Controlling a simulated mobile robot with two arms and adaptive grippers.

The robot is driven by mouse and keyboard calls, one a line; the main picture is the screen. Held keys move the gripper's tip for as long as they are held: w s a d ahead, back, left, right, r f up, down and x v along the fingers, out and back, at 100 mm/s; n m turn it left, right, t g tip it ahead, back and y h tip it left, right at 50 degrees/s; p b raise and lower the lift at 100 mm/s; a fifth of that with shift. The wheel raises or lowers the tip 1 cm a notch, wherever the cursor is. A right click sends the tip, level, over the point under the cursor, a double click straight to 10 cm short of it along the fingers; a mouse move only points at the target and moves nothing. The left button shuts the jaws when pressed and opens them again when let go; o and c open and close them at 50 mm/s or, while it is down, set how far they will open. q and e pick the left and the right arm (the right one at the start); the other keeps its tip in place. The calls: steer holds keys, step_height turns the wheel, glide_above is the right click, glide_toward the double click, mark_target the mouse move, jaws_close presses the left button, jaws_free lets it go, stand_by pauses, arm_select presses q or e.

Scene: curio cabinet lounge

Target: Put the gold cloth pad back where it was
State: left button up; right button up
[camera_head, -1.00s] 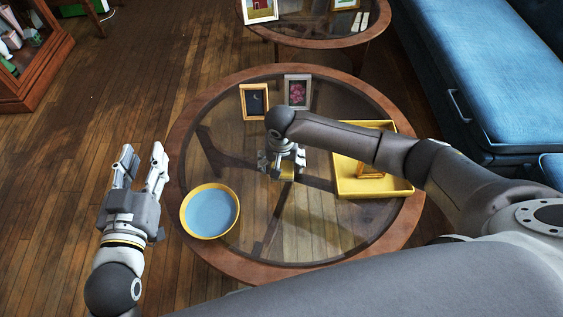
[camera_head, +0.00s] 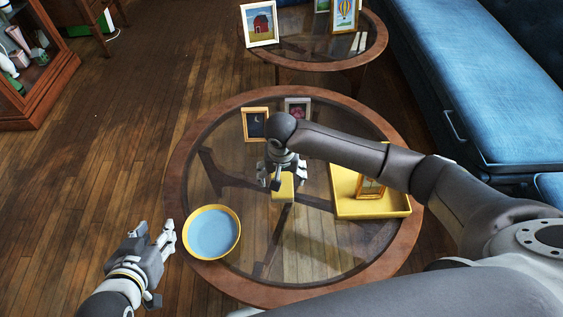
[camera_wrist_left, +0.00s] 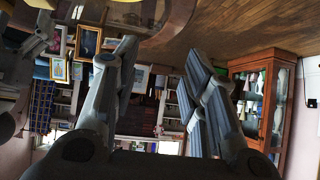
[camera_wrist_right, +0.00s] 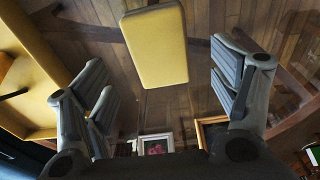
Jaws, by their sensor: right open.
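The gold cloth pad (camera_head: 283,187) lies on the glass top of the round table, near its middle. In the right wrist view the pad (camera_wrist_right: 155,46) is a yellow rounded block beyond the fingertips and between their lines. My right gripper (camera_head: 283,180) is above the table at the pad, open and empty; both fingers stand apart in the right wrist view (camera_wrist_right: 165,85). My left gripper (camera_head: 168,235) is off the table's left edge, open, with nothing between its fingers in the left wrist view (camera_wrist_left: 158,65).
A yellow tray (camera_head: 376,208) holding a framed picture (camera_head: 370,187) is right of the pad. A blue dish with yellow rim (camera_head: 212,232) is at left. Two small frames (camera_head: 256,124) (camera_head: 298,108) stand behind. A blue sofa (camera_head: 490,100) borders the right.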

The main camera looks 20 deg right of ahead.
step_height(320, 180, up, 6)
steer(key=p, duration=0.2)
steer(key=s+a+f+n+t+y, duration=0.1)
steer(key=s+a+f+n+y, duration=0.2)
steer(key=s+a, duration=0.6)
arm_select(q)
steer(key=s+a+f+g, duration=0.1)
steer(key=s+f+g, duration=0.1)
steer(key=s, duration=0.3)
steer(key=s+a+f+g+y, duration=0.1)
steer(key=s+a+f+g, duration=0.1)
steer(key=s, duration=0.3)
steer(key=shift+f+g, duration=0.3)
steer(key=shift+g, duration=0.6)
arm_select(e)
steer(key=s+d+r+n+t+h, duration=0.1)
steer(key=s+d+r+n+h, duration=0.1)
steer(key=s+d, duration=1.1)
steer(key=shift+s+d+r+t, duration=0.25)
steer(key=shift+d+r+t, duration=0.2)
steer(key=shift+d, duration=0.45)
arm_select(q)
steer(key=shift+a, duration=0.1)
